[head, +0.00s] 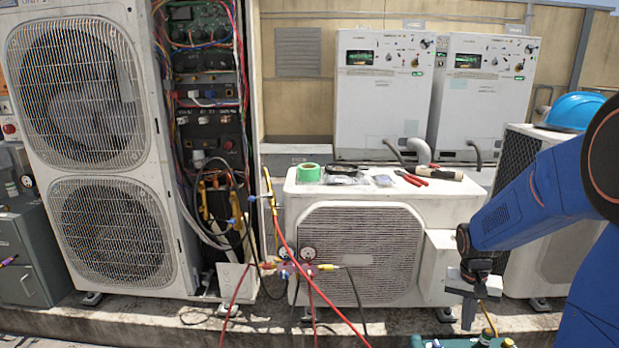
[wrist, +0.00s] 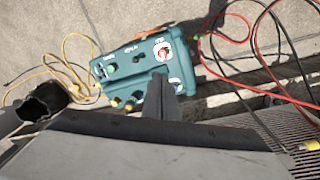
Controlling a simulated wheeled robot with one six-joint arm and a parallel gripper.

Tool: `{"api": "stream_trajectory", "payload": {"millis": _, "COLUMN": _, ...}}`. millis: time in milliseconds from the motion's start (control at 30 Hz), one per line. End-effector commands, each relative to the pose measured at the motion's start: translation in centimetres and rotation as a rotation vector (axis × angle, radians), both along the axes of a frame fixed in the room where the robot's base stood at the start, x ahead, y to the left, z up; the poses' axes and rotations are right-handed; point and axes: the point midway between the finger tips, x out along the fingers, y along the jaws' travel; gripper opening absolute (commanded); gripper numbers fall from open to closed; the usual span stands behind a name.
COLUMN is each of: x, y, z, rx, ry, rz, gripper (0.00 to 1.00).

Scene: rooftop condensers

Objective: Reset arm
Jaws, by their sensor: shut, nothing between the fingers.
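My blue arm comes in from the right of the head view. My gripper (head: 470,312) hangs at its end, pointing down, in front of the right side of the low white condenser (head: 462,203). It also shows in the wrist view (wrist: 160,82), where its fingers are together with nothing held between them. Below it is a teal machine (wrist: 125,68) with knobs and brass fittings. Only the top of this machine shows at the bottom edge of the head view (head: 462,342). In the wrist view the fingertips overlap the machine's picture; I cannot tell the exact gap.
A tall condenser (head: 90,150) with open wiring stands left. Green tape (head: 308,172) and red-handled pliers (head: 411,178) lie on the low condenser. A manifold gauge (head: 290,268) with red and black hoses hangs before it. A blue hard hat (head: 574,111) rests on the right unit.

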Motion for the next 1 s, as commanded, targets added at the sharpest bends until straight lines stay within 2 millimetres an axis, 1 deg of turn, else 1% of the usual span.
{"api": "stream_trajectory", "payload": {"millis": 33, "x": -0.6, "y": 0.7, "z": 1.2, "rx": -0.001, "ry": -0.019, "rz": 0.018, "gripper": 0.0}}
{"api": "stream_trajectory", "payload": {"millis": 200, "x": -2.7, "y": 2.9, "z": 4.6, "rx": -0.002, "ry": -0.07, "rz": 0.081, "gripper": 0.0}}
{"api": "stream_trajectory", "payload": {"millis": 367, "x": -5.0, "y": 4.8, "z": 7.3, "rx": -0.001, "ry": -0.118, "rz": 0.14, "gripper": 0.0}}
{"api": "stream_trajectory", "payload": {"millis": 500, "x": -7.2, "y": 6.4, "z": 9.4, "rx": -0.002, "ry": -0.159, "rz": 0.191, "gripper": 0.0}}
{"api": "stream_trajectory", "payload": {"millis": 800, "x": -12.2, "y": 9.5, "z": 12.9, "rx": -0.002, "ry": -0.25, "rz": 0.306, "gripper": 0.0}}
{"api": "stream_trajectory", "payload": {"millis": 1000, "x": -15.9, "y": 11.3, "z": 14.4, "rx": -0.001, "ry": -0.311, "rz": 0.383, "gripper": 0.0}}
